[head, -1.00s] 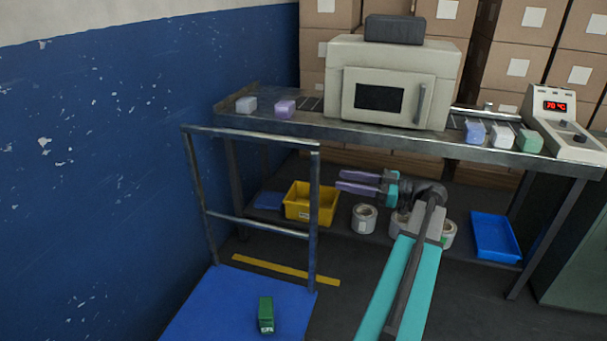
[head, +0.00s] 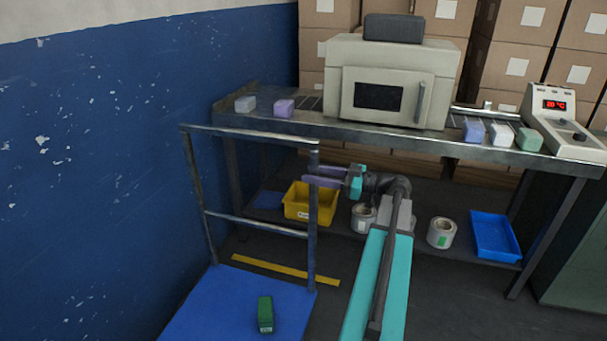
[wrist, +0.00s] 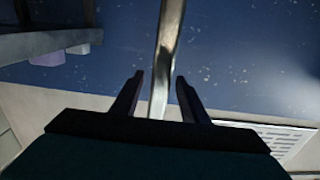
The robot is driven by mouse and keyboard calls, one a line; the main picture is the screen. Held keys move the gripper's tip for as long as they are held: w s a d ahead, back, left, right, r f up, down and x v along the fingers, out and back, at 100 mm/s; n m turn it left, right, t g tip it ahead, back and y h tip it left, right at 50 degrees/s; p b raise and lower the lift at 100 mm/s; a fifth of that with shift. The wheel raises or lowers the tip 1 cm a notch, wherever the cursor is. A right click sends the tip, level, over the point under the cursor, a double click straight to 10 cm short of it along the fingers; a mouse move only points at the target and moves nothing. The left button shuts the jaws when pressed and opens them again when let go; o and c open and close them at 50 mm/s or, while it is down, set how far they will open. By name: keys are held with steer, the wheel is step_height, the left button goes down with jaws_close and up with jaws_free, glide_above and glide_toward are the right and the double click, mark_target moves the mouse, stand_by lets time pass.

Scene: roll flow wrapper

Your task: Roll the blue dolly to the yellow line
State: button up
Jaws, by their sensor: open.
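The blue dolly (head: 215,305) stands at lower left, its flat blue deck short of the yellow line (head: 283,269) on the floor. Its grey metal handle frame (head: 250,135) rises at the far end, with two posts and crossbars. My gripper (head: 312,176) is open at the upper part of the frame's right post. In the wrist view, the bare metal post (wrist: 168,40) shows between the two spread fingers (wrist: 160,80), with gaps at both sides. A green block (head: 265,314) lies on the deck.
A workbench (head: 340,136) with a wrapper machine (head: 400,80) stands behind. A blue wall (head: 90,170) runs along the left. Floor between deck and shelf looks clear.

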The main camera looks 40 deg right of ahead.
steer(key=shift+x, duration=1.95)
steer(key=shift+c, duration=0.5)
jaws_close()
